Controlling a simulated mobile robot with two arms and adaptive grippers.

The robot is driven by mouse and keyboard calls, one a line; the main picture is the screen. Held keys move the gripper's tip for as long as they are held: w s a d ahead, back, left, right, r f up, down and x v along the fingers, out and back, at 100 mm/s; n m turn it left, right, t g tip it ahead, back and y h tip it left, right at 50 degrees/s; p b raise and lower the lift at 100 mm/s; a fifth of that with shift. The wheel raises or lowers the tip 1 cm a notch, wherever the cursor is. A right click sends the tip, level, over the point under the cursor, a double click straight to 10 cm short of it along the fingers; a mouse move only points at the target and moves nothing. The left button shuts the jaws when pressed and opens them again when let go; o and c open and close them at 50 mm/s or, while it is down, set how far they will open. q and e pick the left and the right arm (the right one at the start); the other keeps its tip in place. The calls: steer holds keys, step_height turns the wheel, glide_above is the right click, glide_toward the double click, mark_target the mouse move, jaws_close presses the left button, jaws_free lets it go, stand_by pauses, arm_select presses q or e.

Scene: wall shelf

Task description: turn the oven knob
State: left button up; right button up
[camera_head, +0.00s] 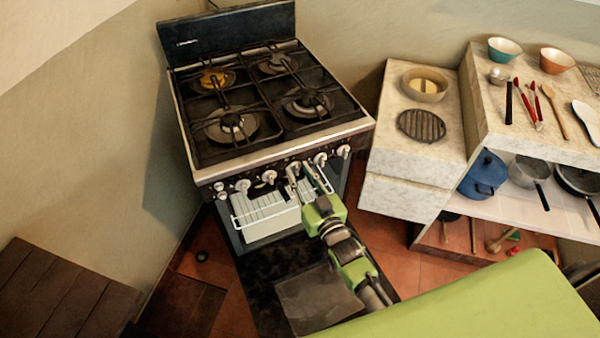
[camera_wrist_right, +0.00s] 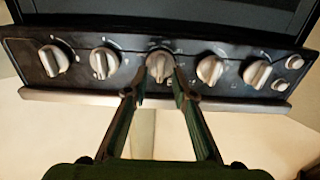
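The black oven (camera_head: 262,148) has a row of pale knobs along its front panel. My right gripper (camera_head: 299,170) reaches this panel from the front. In the right wrist view the middle oven knob (camera_wrist_right: 160,64) sits between my right fingertips (camera_wrist_right: 161,76). One finger is on each side, with hardly any gap to the knob. The fingers look closed on it, and they hide part of its sides. In the head view the fingers largely cover this knob. Its pointer looks close to upright in the wrist view. My left gripper is not in view.
Other knobs (camera_head: 269,177) flank the gripper closely. A marble counter (camera_head: 395,150) with a bowl stands to the right. A wooden surface (camera_head: 60,300) is at lower left.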

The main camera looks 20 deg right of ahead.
jaws_close()
steer(key=shift+n, duration=0.4)
steer(key=shift+a+n, duration=0.15)
steer(key=shift+n, duration=0.85)
steer(key=n, duration=0.2)
steer(key=shift+a+n, duration=0.15)
steer(key=shift+n, duration=0.15)
steer(key=n, duration=0.4)
steer(key=n+b, duration=0.1)
steer(key=n, duration=0.1)
steer(key=shift+a+f, duration=0.2)
steer(key=shift+f, duration=0.1)
steer(key=shift+n, duration=0.3)
